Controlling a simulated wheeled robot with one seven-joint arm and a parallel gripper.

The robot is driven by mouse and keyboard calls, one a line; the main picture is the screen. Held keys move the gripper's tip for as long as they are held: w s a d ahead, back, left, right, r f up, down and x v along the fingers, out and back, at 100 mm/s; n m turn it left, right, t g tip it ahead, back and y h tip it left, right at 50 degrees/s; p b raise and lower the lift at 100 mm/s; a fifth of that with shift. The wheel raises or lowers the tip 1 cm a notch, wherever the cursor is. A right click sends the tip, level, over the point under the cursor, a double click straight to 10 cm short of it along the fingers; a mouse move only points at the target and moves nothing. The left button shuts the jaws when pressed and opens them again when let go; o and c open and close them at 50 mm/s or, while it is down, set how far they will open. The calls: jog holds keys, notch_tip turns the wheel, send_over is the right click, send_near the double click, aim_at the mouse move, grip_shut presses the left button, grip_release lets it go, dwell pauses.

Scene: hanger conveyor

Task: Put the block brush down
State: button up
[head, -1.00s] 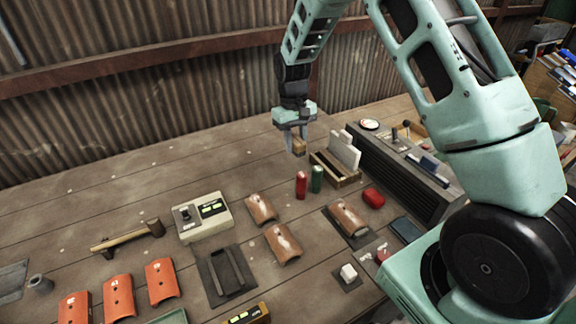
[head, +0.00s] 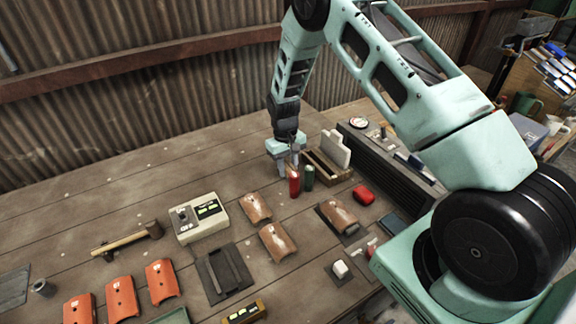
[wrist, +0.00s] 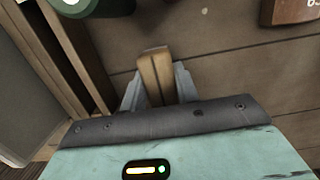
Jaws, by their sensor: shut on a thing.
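My gripper (head: 285,166) is low over the table, just behind the red and green cylinders and left of the wooden tray. It is shut on the block brush, a small wooden block (wrist: 155,76) gripped between the two grey fingers in the wrist view. In the head view the brush is mostly hidden by the fingers and the red cylinder (head: 294,184). I cannot tell whether the brush's underside touches the table.
The green cylinder (head: 308,177) and wooden tray (head: 329,175) with pale upright panels stand close by. The table to the left and behind is clear.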

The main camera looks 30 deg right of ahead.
jog(key=shift+f, duration=0.2)
jog(key=o, duration=1.1)
jog(key=shift+r, duration=0.15)
